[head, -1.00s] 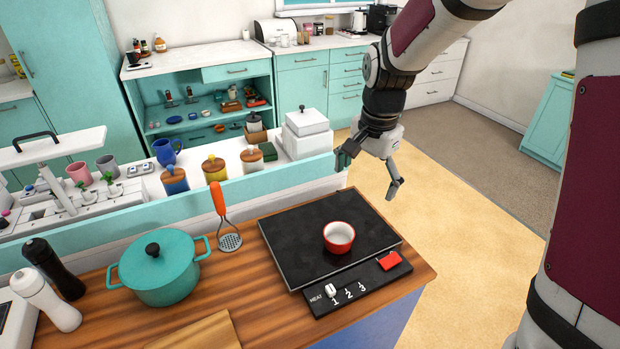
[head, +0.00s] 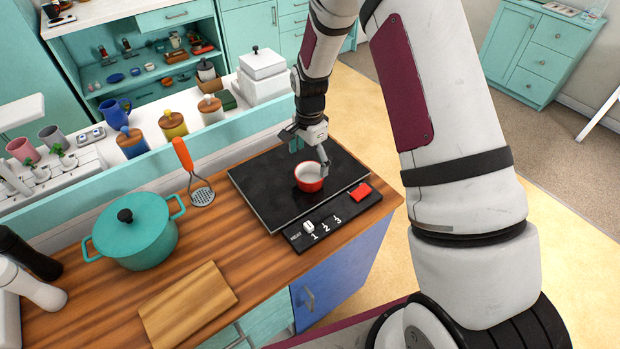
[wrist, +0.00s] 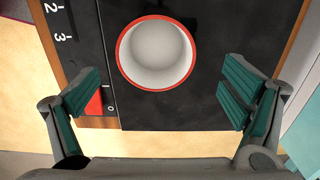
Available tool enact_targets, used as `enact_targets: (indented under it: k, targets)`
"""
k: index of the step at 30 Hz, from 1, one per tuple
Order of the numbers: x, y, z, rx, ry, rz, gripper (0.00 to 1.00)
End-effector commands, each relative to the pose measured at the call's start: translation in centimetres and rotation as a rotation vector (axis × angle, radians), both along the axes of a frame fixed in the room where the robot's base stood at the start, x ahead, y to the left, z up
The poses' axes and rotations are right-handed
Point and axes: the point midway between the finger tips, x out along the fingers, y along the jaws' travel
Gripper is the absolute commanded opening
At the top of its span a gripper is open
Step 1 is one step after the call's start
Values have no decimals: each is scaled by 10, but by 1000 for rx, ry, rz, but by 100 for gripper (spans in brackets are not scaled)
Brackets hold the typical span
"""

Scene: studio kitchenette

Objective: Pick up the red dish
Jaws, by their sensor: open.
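The red dish (head: 309,178), red outside with a white inside, sits upright on the black hotplate (head: 262,203). In the wrist view the dish (wrist: 156,53) shows from above as a white bowl with a red rim, ahead of the fingertips and roughly between their lines. My gripper (head: 309,157) is open and empty, just above and behind the dish in the head view. In the wrist view my gripper (wrist: 163,98) has its fingers spread wider than the dish. I cannot tell whether a finger touches the dish.
A teal pot (head: 135,235), an orange-handled masher (head: 190,170) and a wooden board (head: 188,303) are on the counter left of the hotplate. Behind stand lidded jars (head: 172,125) and a white canister (head: 262,75) on a ledge. The hotplate's red switch (head: 360,192) is near the dish.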

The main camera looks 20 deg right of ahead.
Motion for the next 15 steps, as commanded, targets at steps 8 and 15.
enact_targets:
  k: [8, 15]
  targets:
    - [-4, 1, -19, 1, 3, 3, 93]
    - [-7, 2, -50, 0, 2, 1, 93]
